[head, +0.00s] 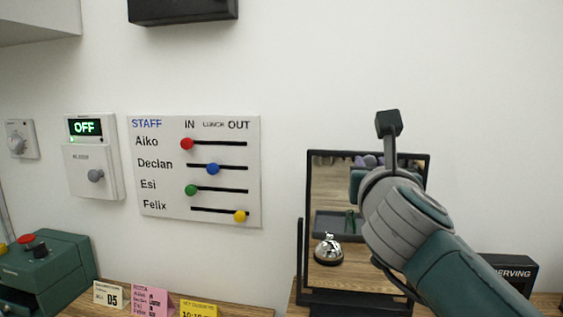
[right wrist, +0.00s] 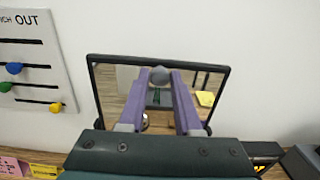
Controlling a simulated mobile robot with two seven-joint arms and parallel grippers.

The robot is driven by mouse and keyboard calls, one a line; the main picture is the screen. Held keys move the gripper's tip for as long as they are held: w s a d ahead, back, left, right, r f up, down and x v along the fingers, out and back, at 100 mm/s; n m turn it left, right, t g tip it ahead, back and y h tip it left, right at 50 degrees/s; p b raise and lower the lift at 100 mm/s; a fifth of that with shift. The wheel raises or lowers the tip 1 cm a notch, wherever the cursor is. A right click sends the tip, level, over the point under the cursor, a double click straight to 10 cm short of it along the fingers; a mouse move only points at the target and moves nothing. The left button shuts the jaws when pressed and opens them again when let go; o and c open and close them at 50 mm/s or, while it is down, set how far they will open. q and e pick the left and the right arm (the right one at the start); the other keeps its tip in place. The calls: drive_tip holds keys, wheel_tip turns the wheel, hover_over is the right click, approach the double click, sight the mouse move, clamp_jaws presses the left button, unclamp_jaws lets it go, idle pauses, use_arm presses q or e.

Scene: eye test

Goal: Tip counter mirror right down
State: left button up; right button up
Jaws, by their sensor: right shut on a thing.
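The counter mirror (head: 331,190) has a black frame and stands against the wall on a black stand, at the right in the head view. It also fills the middle of the right wrist view (right wrist: 112,90). It looks near upright; its exact tilt is hard to tell. My right gripper (right wrist: 160,76) is in front of the glass, its two purple fingers shut on a small grey knob (right wrist: 160,75) at the mirror's upper middle. In the head view my right arm hides the mirror's right part and the grip itself. My left gripper is not in view.
A black "SERVING" sign (head: 512,268) stands right of the mirror, behind my arm. A staff board (head: 160,190) with coloured sliders hangs at left. Small cards (head: 150,300) and a green box (head: 60,270) stand lower left. A bell shows in the mirror, apparently as a reflection.

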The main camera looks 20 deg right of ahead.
clamp_jaws()
idle(0.9)
